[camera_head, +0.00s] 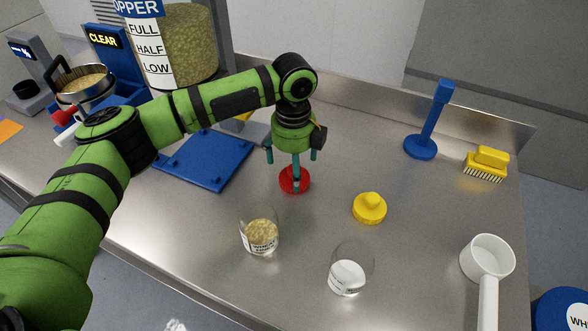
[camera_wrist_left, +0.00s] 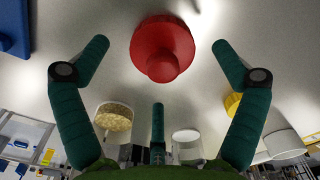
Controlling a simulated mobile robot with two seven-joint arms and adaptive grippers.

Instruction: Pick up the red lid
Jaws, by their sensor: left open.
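The red lid (camera_head: 293,181) lies on the steel bench near the middle. In the left wrist view the red lid (camera_wrist_left: 163,45) shows as a round disc with a knob facing the camera. My left gripper (camera_head: 293,165) points down just above it. Its teal fingers are spread around an empty space, and one finger hides part of the lid in the head view. In the left wrist view my left gripper (camera_wrist_left: 160,65) has its fingers apart, with the lid beyond and between them. I cannot tell whether any finger touches the lid. My right gripper is in neither view.
A glass jar with grains (camera_head: 261,235) and a clear jar (camera_head: 347,277) stand in front. A yellow lid (camera_head: 370,208) lies to the right. A blue tray (camera_head: 207,158) lies left of the red lid. A white scoop (camera_head: 487,262) sits at the right.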

